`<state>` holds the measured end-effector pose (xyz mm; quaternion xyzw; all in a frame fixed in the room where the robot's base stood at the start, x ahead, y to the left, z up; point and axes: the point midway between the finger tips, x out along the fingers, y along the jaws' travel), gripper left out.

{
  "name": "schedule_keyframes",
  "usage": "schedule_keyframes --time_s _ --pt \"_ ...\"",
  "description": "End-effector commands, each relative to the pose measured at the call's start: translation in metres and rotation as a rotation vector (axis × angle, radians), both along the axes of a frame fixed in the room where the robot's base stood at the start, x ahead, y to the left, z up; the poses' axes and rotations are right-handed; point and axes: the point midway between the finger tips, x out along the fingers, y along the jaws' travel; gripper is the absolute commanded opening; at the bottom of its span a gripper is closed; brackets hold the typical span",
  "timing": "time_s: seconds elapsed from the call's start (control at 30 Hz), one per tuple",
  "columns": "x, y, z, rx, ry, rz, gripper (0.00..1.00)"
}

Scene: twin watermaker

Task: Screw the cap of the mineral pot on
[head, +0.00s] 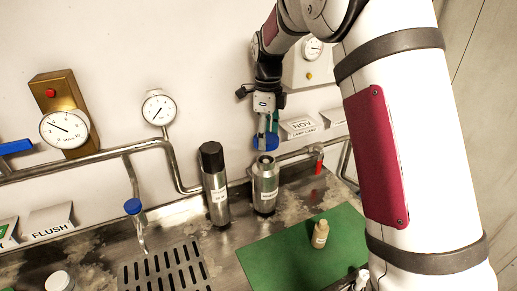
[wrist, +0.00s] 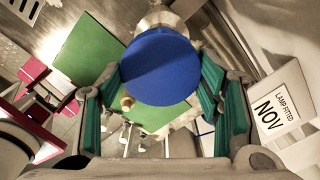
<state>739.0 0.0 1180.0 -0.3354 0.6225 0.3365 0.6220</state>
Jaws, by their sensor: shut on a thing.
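My gripper (head: 267,128) points down and is shut on a round blue cap (head: 265,143). In the wrist view, the blue cap (wrist: 160,66) sits between the two teal-padded fingers. The mineral pot (head: 264,188) looks to be the steel cylinder with an open narrow neck and a pale label. It stands upright on the steel counter below the cap. The cap is over the neck, seemingly with a small gap; contact is hard to judge. In the wrist view the cap hides most of the pot.
A steel cylinder with a black top (head: 214,185) stands close to the pot's left. A green mat (head: 275,258) holds a small beige bottle (head: 320,234). Pipes (head: 180,180) run along the wall behind. A blue-topped tap (head: 133,207) and drain grate (head: 165,270) are to the left.

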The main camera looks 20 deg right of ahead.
Motion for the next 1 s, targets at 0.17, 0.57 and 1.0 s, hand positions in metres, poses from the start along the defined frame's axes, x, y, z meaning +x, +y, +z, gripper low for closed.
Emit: schedule_keyframes --time_s 0.17,0.57,1.0 --pt "0.0 -0.001 0.002 0.0 0.0 -0.012 0.36" --pt "0.0 -0.001 -0.004 0.001 0.0 -0.007 0.36" --pt "0.0 -0.001 -0.031 0.001 0.001 -0.007 0.36"
